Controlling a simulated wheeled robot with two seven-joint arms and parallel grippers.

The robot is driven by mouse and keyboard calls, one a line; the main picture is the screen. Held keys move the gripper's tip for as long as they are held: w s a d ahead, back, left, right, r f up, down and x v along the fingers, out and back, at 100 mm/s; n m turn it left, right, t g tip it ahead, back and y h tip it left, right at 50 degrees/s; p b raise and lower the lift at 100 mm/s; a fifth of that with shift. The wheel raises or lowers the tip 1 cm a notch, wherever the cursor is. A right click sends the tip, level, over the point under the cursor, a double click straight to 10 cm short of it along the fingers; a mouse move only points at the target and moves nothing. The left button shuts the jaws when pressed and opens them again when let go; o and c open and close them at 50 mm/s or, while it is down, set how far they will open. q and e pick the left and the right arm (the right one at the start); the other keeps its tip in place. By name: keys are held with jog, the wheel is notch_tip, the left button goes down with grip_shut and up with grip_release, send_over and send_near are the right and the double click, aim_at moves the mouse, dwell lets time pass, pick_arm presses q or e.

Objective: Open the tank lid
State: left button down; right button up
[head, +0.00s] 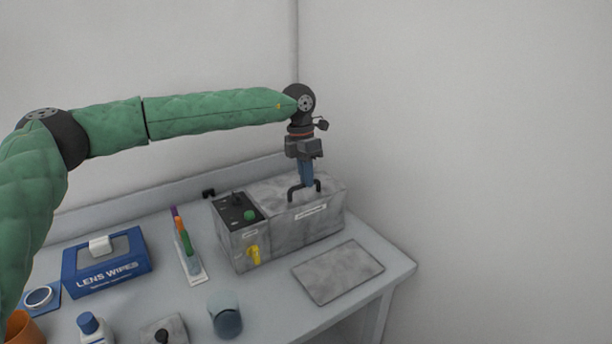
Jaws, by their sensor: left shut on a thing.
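The tank (290,234) is a grey metal box at the back right of the bench, with a control panel (238,209) on its left part. Its lid (276,196) lies flat on top of the right part and looks closed. A dark, arched lid handle (293,194) stands up from it. My left gripper (305,184) points straight down from above, shut on the handle. The fingertips partly hide the handle's middle. My right gripper is not in view.
A flat grey plate (338,272) lies in front of the tank. A yellow tap (253,254) sticks out of the tank's front. Walls close in behind.

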pick_arm(q)
jog(key=shift+r, duration=0.1)
